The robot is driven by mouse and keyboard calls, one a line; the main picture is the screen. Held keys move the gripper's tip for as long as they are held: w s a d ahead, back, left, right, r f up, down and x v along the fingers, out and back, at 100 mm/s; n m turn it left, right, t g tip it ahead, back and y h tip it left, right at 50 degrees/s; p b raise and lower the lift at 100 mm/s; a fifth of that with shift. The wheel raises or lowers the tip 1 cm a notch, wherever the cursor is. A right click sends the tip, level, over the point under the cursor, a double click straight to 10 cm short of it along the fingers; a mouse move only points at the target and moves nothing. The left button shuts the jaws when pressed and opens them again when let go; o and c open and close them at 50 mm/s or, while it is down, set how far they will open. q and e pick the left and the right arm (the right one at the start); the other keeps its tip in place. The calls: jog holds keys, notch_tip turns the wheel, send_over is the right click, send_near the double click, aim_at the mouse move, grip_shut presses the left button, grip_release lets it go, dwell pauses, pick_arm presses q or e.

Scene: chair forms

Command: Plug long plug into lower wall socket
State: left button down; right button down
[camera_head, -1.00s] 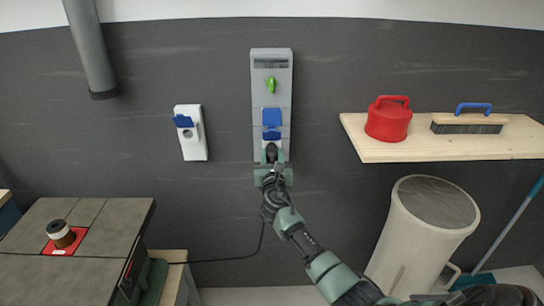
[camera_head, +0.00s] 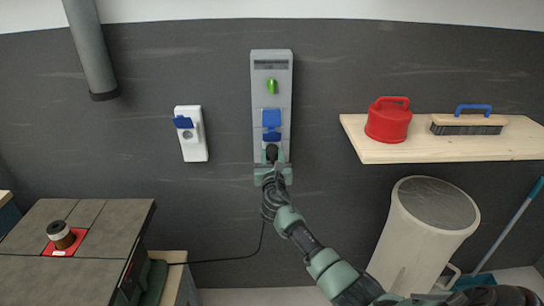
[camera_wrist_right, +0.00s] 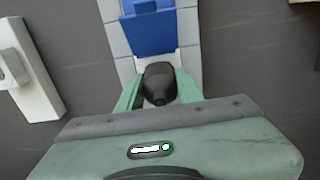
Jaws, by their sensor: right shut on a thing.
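A tall grey wall panel (camera_head: 286,70) carries a green knob (camera_head: 271,86) and two blue flaps, an upper one (camera_head: 271,118) and a lower one (camera_head: 271,136). My right gripper (camera_head: 272,160) is at the panel's lower end, just under the lower flap. It is shut on the black plug (camera_head: 272,151). In the right wrist view the plug (camera_wrist_right: 159,82) sits between the green fingers, below a raised blue flap (camera_wrist_right: 152,32). The lower socket's face is hidden behind plug and gripper, so I cannot tell how deep the plug sits. My left gripper is not in view.
A black cable (camera_head: 225,259) runs from the gripper to the grey bench (camera_head: 60,280) at lower left. A separate white socket (camera_head: 194,150) is left of the panel. A wooden shelf (camera_head: 440,152) at right holds a red can (camera_head: 388,124) and a brush (camera_head: 468,122).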

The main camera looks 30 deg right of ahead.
jog(key=shift+w+d+r, duration=0.2)
jog(key=shift+w+d, duration=0.1)
jog(key=shift+w, duration=0.15)
dwell(1.0)
jog(key=c, duration=1)
grip_release()
jog(key=shift+o, duration=0.7)
jog(key=shift+w+f, duration=0.1)
jog(key=shift+f, duration=0.1)
